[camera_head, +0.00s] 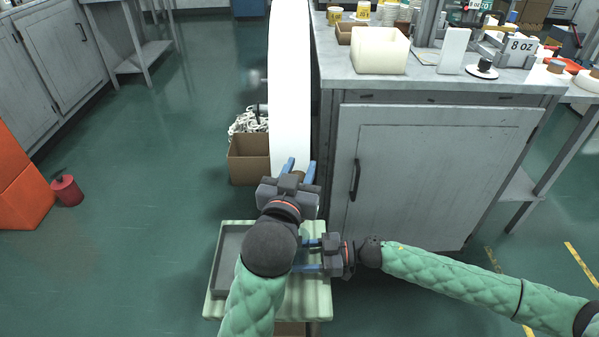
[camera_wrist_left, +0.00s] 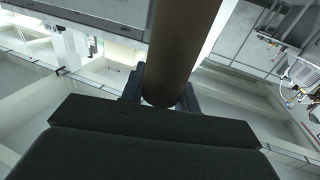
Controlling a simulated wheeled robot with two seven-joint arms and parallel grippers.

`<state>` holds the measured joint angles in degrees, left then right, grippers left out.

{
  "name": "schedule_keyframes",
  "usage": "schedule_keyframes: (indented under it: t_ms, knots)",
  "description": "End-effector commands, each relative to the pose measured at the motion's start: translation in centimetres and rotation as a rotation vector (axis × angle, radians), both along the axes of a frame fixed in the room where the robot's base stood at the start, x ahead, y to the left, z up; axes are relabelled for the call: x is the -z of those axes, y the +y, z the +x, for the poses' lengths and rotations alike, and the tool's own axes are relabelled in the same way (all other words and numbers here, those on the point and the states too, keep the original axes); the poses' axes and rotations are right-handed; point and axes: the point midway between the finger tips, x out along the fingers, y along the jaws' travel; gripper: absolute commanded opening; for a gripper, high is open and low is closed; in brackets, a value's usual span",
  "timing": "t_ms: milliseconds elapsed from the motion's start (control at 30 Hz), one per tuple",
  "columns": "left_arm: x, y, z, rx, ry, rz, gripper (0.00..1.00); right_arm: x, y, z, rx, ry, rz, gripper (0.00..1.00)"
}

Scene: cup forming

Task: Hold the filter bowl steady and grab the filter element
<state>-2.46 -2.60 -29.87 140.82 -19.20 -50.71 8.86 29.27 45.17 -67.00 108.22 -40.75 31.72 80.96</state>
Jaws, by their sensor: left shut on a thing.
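My left gripper (camera_head: 300,170) is beyond the far edge of a small pale green stand, its blue fingers pointing away from me. It is shut on a brown cylinder (camera_head: 298,175), which looks long and round in the left wrist view (camera_wrist_left: 183,45). I cannot tell whether this is the filter element. My right gripper (camera_head: 309,255) points left over the stand. Its blue fingers are apart, but their tips are hidden behind my left arm, so I cannot tell whether they hold anything. I cannot make out the filter bowl.
The pale green stand (camera_head: 317,300) carries a grey tray (camera_head: 229,246). A cardboard box (camera_head: 248,160) stands on the floor. A grey cabinet (camera_head: 430,170) is at the right. The floor at left is mostly clear.

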Motion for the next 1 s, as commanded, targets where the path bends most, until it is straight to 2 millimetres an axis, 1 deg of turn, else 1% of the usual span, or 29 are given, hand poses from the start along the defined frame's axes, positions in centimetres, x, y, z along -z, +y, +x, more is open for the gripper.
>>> schedule_keyframes:
  t_ms: [33, 67, 100, 167, 433, 567, 667, 767, 1000]
  knots:
    - [0.0, 0.0, 0.0, 0.0, 0.0, 0.0, 0.0, 0.0, 0.0, 0.0, 0.0, 0.0, 0.0, 0.43]
    - [0.0, 0.0, 0.0, 0.0, 0.0, 0.0, 0.0, 0.0, 0.0, 0.0, 0.0, 0.0, 0.0, 0.62]
    - [0.0, 0.0, 0.0, 0.0, 0.0, 0.0, 0.0, 0.0, 0.0, 0.0, 0.0, 0.0, 0.0, 0.69]
    - [0.0, 0.0, 0.0, 0.0, 0.0, 0.0, 0.0, 0.0, 0.0, 0.0, 0.0, 0.0, 0.0, 0.81]
    - [0.0, 0.0, 0.0, 0.0, 0.0, 0.0, 0.0, 0.0, 0.0, 0.0, 0.0, 0.0, 0.0, 0.81]
    - [0.0, 0.0, 0.0, 0.0, 0.0, 0.0, 0.0, 0.0, -0.6, 0.0, 0.001, 0.0, -0.001, 0.81]
    - [0.0, 0.0, 0.0, 0.0, 0.0, 0.0, 0.0, -0.1, -1.8, 0.0, 0.001, 0.0, -0.002, 0.81]
    - [0.0, 0.0, 0.0, 0.0, 0.0, 0.0, 0.0, -0.2, -3.5, 0.0, 0.002, 0.002, -0.002, 0.81]
    - [0.0, 0.0, 0.0, 0.0, -0.001, 0.0, 0.0, -0.7, -8.2, 0.0, 0.001, 0.001, -0.002, 0.81]
